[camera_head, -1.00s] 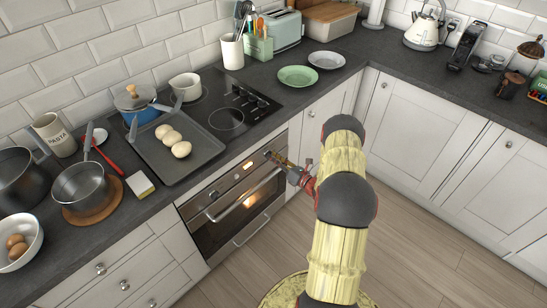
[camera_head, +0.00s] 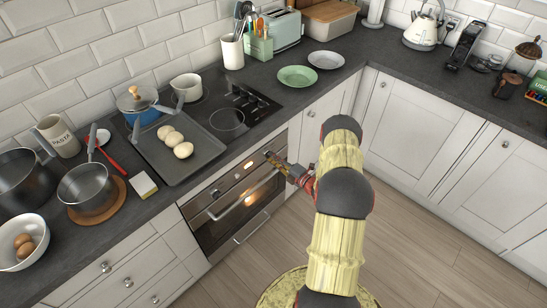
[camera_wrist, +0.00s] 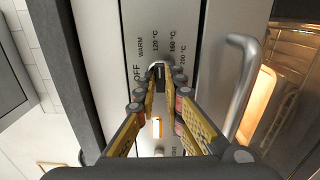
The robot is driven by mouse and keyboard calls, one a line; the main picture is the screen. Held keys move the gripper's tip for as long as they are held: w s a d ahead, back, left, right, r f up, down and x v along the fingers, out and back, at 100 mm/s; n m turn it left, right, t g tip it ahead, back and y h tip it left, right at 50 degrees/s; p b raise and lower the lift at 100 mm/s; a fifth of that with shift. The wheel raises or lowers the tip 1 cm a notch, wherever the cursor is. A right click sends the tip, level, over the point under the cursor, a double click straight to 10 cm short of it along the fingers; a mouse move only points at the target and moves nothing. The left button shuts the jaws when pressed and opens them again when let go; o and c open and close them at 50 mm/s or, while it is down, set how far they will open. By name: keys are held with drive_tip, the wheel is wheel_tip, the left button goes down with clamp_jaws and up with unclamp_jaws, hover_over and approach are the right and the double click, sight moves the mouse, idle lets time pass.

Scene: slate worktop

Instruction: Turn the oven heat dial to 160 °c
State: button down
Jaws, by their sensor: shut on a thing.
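The oven (camera_head: 206,236) is built in under the counter, with a steel control panel above its door. The heat dial (camera_wrist: 160,76) shows in the wrist view as a small knob with a dark bar across it. Labels OFF, WARM, 120 °C, 160 °C and 200 °C are printed around it. My gripper (camera_wrist: 161,78) is shut on the dial, with a fingertip on each side. The fingers partly hide the dial, and I cannot tell exactly which label it points to. In the head view my gripper (camera_head: 271,156) reaches the panel's right part.
The oven door handle (camera_wrist: 238,85) stands out close to the right of my fingers in the wrist view. A small orange light (camera_wrist: 156,127) glows on the panel. A baking tray (camera_head: 163,168) with buns sits on the counter above. The floor in front is clear.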

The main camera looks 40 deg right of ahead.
drive_tip(key=m+p, duration=0.1)
drive_tip(key=m, duration=0.5)
drive_tip(key=shift+f, duration=0.1)
drive_tip(key=shift+m, duration=0.3)
idle(0.3)
drive_tip(key=c, duration=2)
unclamp_jaws()
drive_tip(key=shift+o, duration=0.5)
drive_tip(key=s+d, duration=0.1)
drive_tip(key=s, duration=1.1)
